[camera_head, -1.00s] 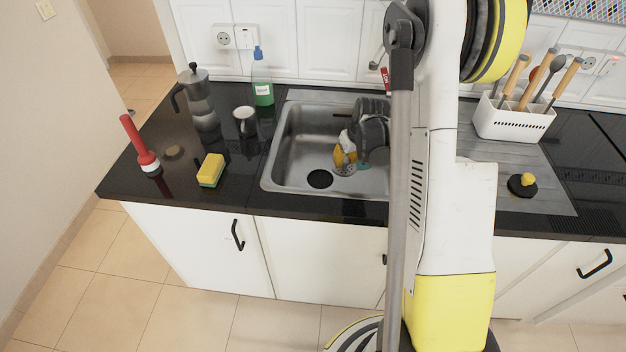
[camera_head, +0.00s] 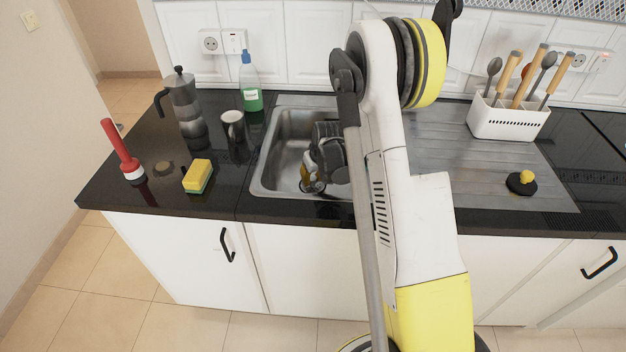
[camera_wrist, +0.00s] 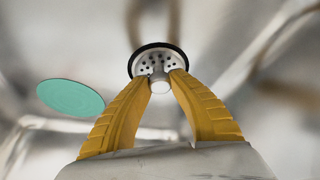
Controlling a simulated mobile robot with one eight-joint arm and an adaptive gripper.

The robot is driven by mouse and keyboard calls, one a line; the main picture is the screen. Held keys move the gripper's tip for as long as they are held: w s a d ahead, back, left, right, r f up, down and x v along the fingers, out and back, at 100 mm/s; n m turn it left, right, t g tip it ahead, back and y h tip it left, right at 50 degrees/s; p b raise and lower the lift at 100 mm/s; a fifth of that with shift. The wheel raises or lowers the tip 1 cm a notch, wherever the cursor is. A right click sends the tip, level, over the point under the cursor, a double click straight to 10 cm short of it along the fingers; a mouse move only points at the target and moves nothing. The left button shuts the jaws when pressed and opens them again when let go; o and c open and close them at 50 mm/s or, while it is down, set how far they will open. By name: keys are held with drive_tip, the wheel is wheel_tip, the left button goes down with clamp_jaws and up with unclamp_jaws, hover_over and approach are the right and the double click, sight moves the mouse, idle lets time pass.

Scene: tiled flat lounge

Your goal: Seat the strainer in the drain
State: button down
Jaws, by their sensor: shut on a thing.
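The strainer (camera_wrist: 147,63), a small metal disc with holes and a pale knob, is in front of my gripper (camera_wrist: 160,80) in the wrist view. The two yellow fingers are shut on its knob. A dark ring, the drain (camera_wrist: 134,62), shows around the disc. I cannot tell whether the strainer sits in the drain or just above it. In the head view my gripper (camera_head: 309,181) is low in the steel sink (camera_head: 282,150), at the dark drain (camera_head: 318,187), and mostly covers the strainer.
A teal disc (camera_wrist: 70,97) lies in the sink. A black plug with a yellow knob (camera_head: 521,184) is on the drainboard, with a utensil holder (camera_head: 505,119) behind. A sponge (camera_head: 197,176), mug (camera_head: 233,130), moka pot (camera_head: 184,105), soap bottle (camera_head: 250,85) and red plunger (camera_head: 122,150) stand left.

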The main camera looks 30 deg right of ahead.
drive_tip(key=shift+f, duration=0.15)
drive_tip(key=c, duration=1.2)
unclamp_jaws()
drive_tip(key=shift+c, duration=0.2)
drive_tip(key=shift+r, duration=0.3)
drive_tip(key=s+a+r+p, duration=0.2)
drive_tip(key=s+r, duration=0.1)
drive_tip(key=r, duration=0.4)
drive_tip(key=s+a+r+p, duration=0.1)
drive_tip(key=s+a+r, duration=0.15)
drive_tip(key=r, duration=0.45)
drive_tip(key=s+a+r+p, duration=0.2)
drive_tip(key=s+r, duration=0.1)
drive_tip(key=r, duration=0.5)
drive_tip(key=s+a+r+t, duration=0.1)
drive_tip(key=s+a+r, duration=0.3)
drive_tip(key=s, duration=0.5)
drive_tip(key=s+a+r+t, duration=0.2)
drive_tip(key=s+a+r, duration=0.2)
drive_tip(key=s+a, duration=0.3)
drive_tip(key=shift+s+a+r+n, duration=0.3)
drive_tip(key=shift+s+r+n, duration=0.1)
drive_tip(key=shift+s, duration=0.85)
